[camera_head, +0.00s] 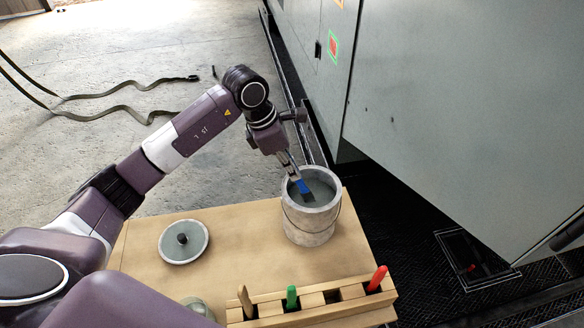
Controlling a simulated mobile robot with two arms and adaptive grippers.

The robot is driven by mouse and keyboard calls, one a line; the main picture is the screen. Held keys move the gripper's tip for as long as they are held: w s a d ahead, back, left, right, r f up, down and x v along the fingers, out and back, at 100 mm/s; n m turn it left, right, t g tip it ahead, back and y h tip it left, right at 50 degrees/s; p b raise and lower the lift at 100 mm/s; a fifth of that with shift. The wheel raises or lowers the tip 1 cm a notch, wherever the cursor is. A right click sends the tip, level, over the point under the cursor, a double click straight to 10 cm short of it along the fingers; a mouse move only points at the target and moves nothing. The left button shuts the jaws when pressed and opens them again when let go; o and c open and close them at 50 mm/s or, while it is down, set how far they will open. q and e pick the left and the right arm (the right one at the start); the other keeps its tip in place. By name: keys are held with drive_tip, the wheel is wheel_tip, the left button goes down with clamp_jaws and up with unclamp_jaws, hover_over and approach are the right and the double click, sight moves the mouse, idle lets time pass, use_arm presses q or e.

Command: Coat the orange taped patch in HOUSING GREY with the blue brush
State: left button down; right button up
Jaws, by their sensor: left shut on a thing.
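My left gripper (294,174) is shut on the blue brush (303,186), over the mouth of a grey bucket (310,232). The brush points down inside the rim, its bristles at or just above the grey paint (321,190); I cannot tell whether they touch. A patch edged in orange (339,3) shows at the top of the picture on the grey enclosure wall, cut off by the frame. Below it is a red patch with a green border (333,47). My right gripper is not in view.
The wooden table (235,245) holds a round lid with a dark knob (183,240) and a wooden rack (330,312) with a tan, a green and a red handle. The large grey enclosure (450,110) stands to the right. Straps (130,108) lie on the floor.

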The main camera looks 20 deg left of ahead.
use_arm(q)
drive_tip(key=shift+r+p, duration=1.7)
drive_tip(key=shift+r, duration=1.75)
